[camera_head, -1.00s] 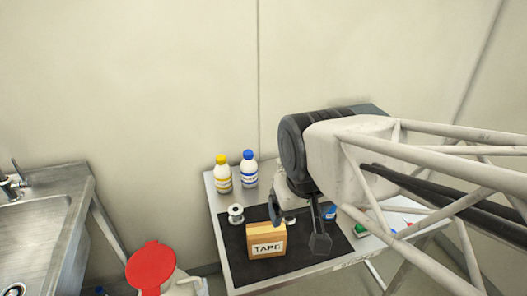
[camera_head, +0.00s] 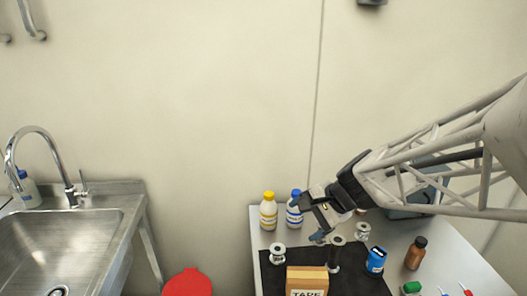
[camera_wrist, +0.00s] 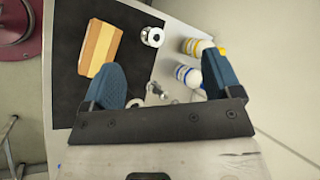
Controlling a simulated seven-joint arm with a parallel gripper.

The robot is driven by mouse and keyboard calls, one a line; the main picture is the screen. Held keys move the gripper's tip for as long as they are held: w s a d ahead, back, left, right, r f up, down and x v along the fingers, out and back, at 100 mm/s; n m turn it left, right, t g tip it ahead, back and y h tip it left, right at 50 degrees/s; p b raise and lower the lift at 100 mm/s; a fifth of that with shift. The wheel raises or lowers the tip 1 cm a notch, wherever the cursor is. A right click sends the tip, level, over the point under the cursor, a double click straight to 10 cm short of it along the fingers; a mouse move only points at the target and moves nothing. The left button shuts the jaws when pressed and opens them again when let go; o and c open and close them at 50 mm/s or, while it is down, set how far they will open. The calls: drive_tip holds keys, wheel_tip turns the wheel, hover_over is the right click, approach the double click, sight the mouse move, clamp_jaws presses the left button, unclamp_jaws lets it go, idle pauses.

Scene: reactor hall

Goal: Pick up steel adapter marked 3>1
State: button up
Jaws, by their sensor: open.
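Several small steel fittings are in view, but I cannot read a 3>1 mark on any. One flanged steel fitting (camera_head: 278,252) stands on the black mat's left back part; it also shows in the wrist view (camera_wrist: 152,37). Another pale steel fitting (camera_head: 362,231) stands at the back, right of my gripper. In the wrist view, small steel parts (camera_wrist: 155,90) lie low between the fingers, partly hidden by the left finger and gripper body. My gripper (camera_wrist: 165,78) is open and empty, above the back of the table; it also shows in the head view (camera_head: 327,232).
The tape box (camera_head: 307,278) stands on the black mat (camera_head: 350,284). Yellow-capped (camera_head: 268,211) and blue-capped (camera_head: 294,209) bottles stand behind, close to my gripper. A blue container (camera_head: 376,261) and brown bottle (camera_head: 415,253) stand to the right. A sink (camera_head: 65,245) is at far left.

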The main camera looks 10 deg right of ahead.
drive_tip(key=w+d+f+m+t+h, duration=0.1)
drive_tip(key=w+d+f+m+t, duration=0.2)
drive_tip(key=w+d+f+m, duration=0.3)
drive_tip(key=w+d+f+m+t+h, duration=0.1)
drive_tip(key=w+d+f+m+t, duration=0.2)
drive_tip(key=w+d+f+m, duration=0.4)
drive_tip(key=w+d+f+m+t+h, duration=0.1)
drive_tip(key=w+d+f+m+t, duration=0.2)
drive_tip(key=w+d+f+m, duration=0.3)
drive_tip(key=shift+w+d+f+m, duration=0.15)
drive_tip(key=shift+w+d+m, duration=0.55)
drive_tip(key=shift+d+m, duration=0.1)
drive_tip(key=shift+w+d+f+m, duration=0.15)
drive_tip(key=shift+w+d+m, duration=0.55)
drive_tip(key=shift+m, duration=0.1)
drive_tip(key=shift+x, duration=3.35)
drive_tip(key=shift+x, duration=2.55)
drive_tip(key=shift+w+r, duration=0.1)
